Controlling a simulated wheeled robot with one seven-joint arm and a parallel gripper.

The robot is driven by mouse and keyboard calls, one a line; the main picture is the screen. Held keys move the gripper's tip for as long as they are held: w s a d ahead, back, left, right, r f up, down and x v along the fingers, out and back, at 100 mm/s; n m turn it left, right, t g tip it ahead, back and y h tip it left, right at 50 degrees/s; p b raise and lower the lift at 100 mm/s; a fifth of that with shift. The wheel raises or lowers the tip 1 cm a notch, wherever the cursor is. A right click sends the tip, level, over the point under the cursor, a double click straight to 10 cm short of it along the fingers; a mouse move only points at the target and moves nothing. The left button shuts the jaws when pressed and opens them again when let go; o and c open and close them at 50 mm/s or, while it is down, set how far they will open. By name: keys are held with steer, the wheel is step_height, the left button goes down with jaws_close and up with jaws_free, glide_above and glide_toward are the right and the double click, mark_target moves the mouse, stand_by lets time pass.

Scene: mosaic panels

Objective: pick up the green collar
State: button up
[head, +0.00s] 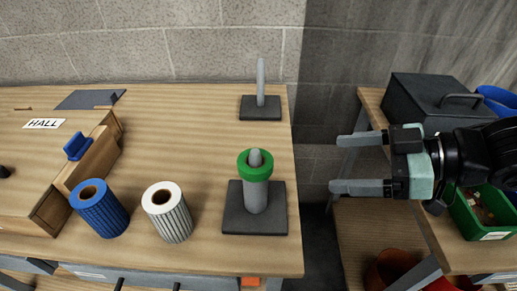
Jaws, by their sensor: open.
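The green collar (255,165) is a thick ring near the top of a grey post (256,197) on a dark square base (236,220). The post passes through the ring and its rounded tip shows above it. The stand is on the wooden table (200,260) near its right edge. My gripper (345,163) is open and empty, to the right of the collar and apart from it. Its two fingers point left, over the gap beyond the table edge.
A blue ribbed cylinder (102,213) and a white one (171,221) stand left of the post. A thin grey upright on a dark base (260,107) stands behind. A wooden box labelled HALL (40,180) is at left. A second table at right holds a dark box (430,95) and green bin (490,230).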

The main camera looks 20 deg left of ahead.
steer(key=p, duration=0.3)
glide_toward(264, 163)
steer(key=f+x, duration=0.1)
steer(key=x, duration=0.5)
steer(key=r+p+x, duration=0.1)
steer(key=x, duration=0.1)
steer(key=shift+a+f, duration=0.1)
steer(key=shift+a, duration=0.35)
steer(key=shift+w+a+f+p, duration=0.1)
steer(key=shift+a+f+p, duration=0.15)
steer(key=shift+a+p, duration=0.1)
steer(key=c, duration=1)
